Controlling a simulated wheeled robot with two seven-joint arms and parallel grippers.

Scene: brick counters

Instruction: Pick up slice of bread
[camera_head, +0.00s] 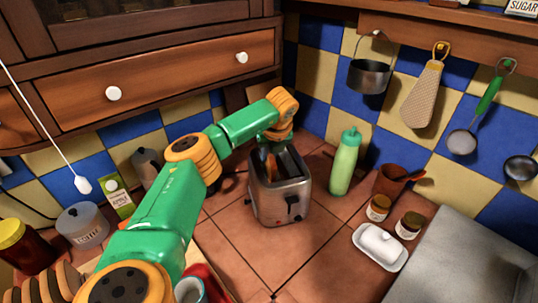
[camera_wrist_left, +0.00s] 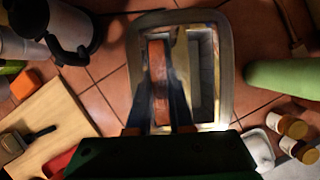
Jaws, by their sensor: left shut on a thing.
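A metal toaster (camera_head: 279,200) with two slots stands on the tiled counter; its open top fills the middle of the left wrist view (camera_wrist_left: 225,70). A brown slice of bread (camera_wrist_left: 158,58) stands on edge in the left slot in that view. My left gripper (camera_wrist_left: 160,88) points down over the toaster and its fingers are shut on the slice of bread. In the head view the slice (camera_head: 270,164) is mostly hidden by the toaster wall and the gripper. The other slot looks empty. My right gripper is not in view.
A green bottle (camera_head: 344,162) stands close right of the toaster. A brown cup (camera_head: 388,181), two small jars and a white butter dish (camera_head: 380,247) are farther right. A cutting board (camera_wrist_left: 50,130) shows in the left wrist view. Tiles before the toaster are clear.

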